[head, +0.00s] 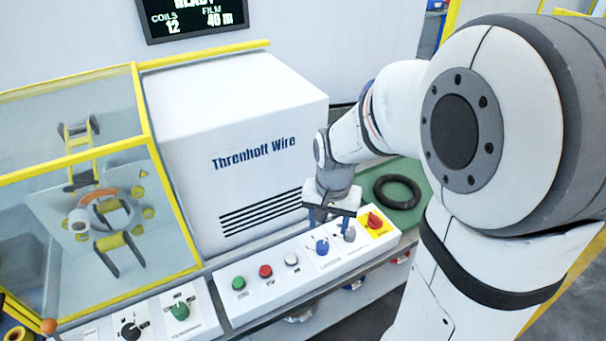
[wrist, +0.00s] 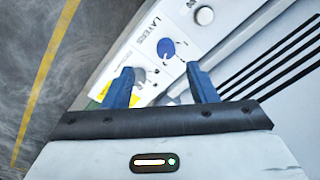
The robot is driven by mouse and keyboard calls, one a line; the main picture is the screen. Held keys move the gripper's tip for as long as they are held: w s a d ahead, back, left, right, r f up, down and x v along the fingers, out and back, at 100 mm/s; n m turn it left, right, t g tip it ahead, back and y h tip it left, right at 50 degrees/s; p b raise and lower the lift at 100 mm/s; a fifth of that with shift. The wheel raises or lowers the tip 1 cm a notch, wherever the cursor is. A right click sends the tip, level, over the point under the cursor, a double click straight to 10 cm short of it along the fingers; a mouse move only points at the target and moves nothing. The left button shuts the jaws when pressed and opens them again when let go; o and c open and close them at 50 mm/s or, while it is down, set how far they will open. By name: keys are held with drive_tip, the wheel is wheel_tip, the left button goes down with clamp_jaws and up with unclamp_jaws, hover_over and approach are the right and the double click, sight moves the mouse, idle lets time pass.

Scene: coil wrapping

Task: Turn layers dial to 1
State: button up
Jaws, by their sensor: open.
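The layers dial is a blue knob (head: 322,246) on the white sloped control panel (head: 262,304). In the wrist view the blue knob (wrist: 166,48) sits beside the printed word LAYERS, just beyond my fingertips. My gripper (head: 331,216) is above the panel, pointing down, near the blue knob and a grey knob (head: 349,234). In the wrist view my gripper (wrist: 160,68) has its two blue fingers apart with nothing held. The blue knob appears clear of the fingers. I cannot read its setting.
A red knob on a yellow plate (head: 375,220) is at the panel's right end. Green (head: 239,283), red (head: 265,271) and white (head: 291,259) buttons lie to the left. The white machine housing (head: 230,130) rises behind. A black ring (head: 397,191) lies on a green surface.

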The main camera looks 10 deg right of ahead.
drive_tip(key=m, duration=0.2)
hover_over(322, 244)
drive_tip(key=shift+g, duration=0.4)
wheel_tip(322, 244, down, 4)
drive_tip(key=shift+f, duration=0.25)
wheel_tip(322, 244, down, 8)
drive_tip(key=shift+r+p, duration=0.25)
drive_tip(key=shift+p, duration=0.15)
drive_tip(key=shift+c, duration=0.2)
drive_tip(key=c, duration=0.9)
